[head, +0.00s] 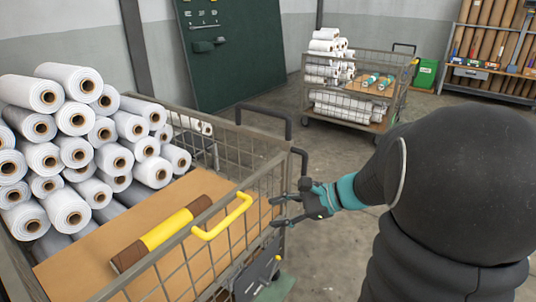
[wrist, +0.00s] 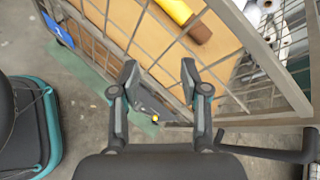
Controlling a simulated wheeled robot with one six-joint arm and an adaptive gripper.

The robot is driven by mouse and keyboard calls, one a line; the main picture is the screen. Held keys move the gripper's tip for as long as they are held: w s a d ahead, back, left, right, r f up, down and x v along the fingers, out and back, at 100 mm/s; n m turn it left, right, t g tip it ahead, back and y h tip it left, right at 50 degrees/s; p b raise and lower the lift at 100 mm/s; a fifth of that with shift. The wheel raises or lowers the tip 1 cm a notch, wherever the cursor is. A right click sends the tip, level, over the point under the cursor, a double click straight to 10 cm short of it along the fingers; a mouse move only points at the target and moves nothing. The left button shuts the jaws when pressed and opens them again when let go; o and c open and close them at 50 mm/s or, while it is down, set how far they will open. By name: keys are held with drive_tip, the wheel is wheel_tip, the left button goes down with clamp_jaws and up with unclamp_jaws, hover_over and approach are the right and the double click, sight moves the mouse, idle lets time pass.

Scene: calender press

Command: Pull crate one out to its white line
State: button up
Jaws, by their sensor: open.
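A wire-mesh crate (head: 262,190) on the left holds white rolls (head: 75,115) and a brown board (head: 95,262). I see no number on it, so I cannot tell if it is crate one. A yellow handle (head: 232,216) is on its near side. My gripper (head: 277,211) is open and empty, just right of that handle at the mesh side. In the wrist view the open fingers (wrist: 158,70) point at the crate's mesh wall (wrist: 112,18), with nothing between them. Whether they touch the mesh I cannot tell. No white line shows in either view.
A yellow and brown roll (head: 165,233) lies on the board. Black bar handles (head: 265,112) rise at the crate's far end. A second wire cart (head: 352,95) with rolls stands behind. A green board (head: 230,50) leans on the wall. Bare concrete floor (head: 330,180) lies between the carts.

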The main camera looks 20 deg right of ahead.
drive_tip(key=w+d+m+t, duration=0.4)
drive_tip(key=w+d+m, duration=0.1)
drive_tip(key=d, duration=0.3)
drive_tip(key=m+t+h, duration=0.2)
drive_tip(key=m+t, duration=0.4)
drive_tip(key=m, duration=0.2)
approach(304, 167)
drive_tip(key=x, duration=0.3)
drive_tip(key=p+x, duration=0.1)
drive_tip(key=x, duration=0.6)
drive_tip(key=shift+w+d+f, duration=0.25)
drive_tip(key=shift+w+f, duration=0.15)
drive_tip(key=shift+w, duration=0.05)
clamp_jaws()
